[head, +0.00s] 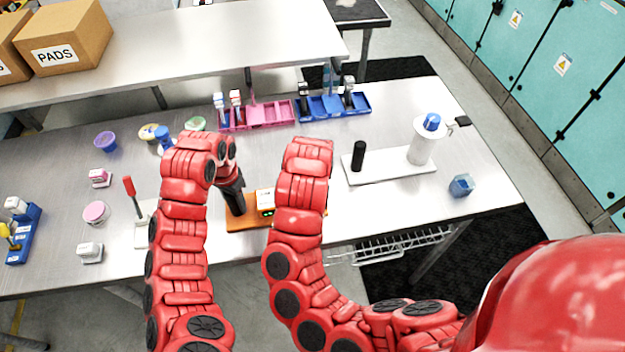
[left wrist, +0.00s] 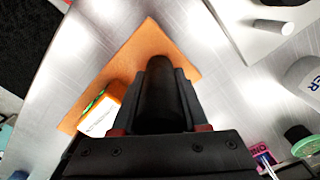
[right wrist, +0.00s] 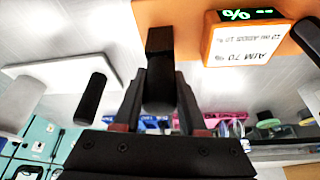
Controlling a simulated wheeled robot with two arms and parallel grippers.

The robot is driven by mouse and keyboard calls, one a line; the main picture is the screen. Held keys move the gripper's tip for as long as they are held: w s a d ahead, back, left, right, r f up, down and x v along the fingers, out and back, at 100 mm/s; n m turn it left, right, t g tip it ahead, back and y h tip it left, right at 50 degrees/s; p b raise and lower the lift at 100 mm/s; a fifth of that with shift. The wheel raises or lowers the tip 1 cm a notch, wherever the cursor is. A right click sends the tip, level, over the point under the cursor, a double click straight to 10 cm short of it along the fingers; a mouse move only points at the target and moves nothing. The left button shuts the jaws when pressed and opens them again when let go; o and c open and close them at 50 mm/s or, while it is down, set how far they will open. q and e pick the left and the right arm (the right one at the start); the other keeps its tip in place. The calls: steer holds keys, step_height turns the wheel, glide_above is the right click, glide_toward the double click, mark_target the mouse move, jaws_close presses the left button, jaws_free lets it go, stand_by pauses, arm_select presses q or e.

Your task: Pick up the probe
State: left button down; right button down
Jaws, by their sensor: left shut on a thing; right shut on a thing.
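The orange base (head: 240,223) lies on the bench and carries a white-and-orange meter (head: 265,202) with a green display; the meter also shows in the right wrist view (right wrist: 242,38). My left gripper (head: 236,205) is at the base's left end. In the left wrist view its fingers (left wrist: 160,105) are shut around a black cylinder (left wrist: 160,88), apparently the probe, over the orange base. In the right wrist view my right gripper (right wrist: 160,100) is shut on a dark block-like piece (right wrist: 160,42) beside the base. My right arm hides that piece in the head view.
A white stand with a black post (head: 358,156) and white cylinder (head: 421,145) is to the right. Pink (head: 262,117) and blue trays (head: 335,106) stand behind. A red-handled tool (head: 130,188) is left of my left arm.

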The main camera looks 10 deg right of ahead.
step_height(320, 180, up, 10)
stand_by(0.6)
arm_select(q)
steer(key=shift+c, duration=1.7)
jaws_free()
steer(key=shift+r, duration=0.1)
step_height(320, 180, up, 8)
steer(key=p, duration=0.8)
steer(key=shift+f, duration=0.25)
arm_select(e)
step_height(320, 180, up, 8)
steer(key=shift+r, duration=0.15)
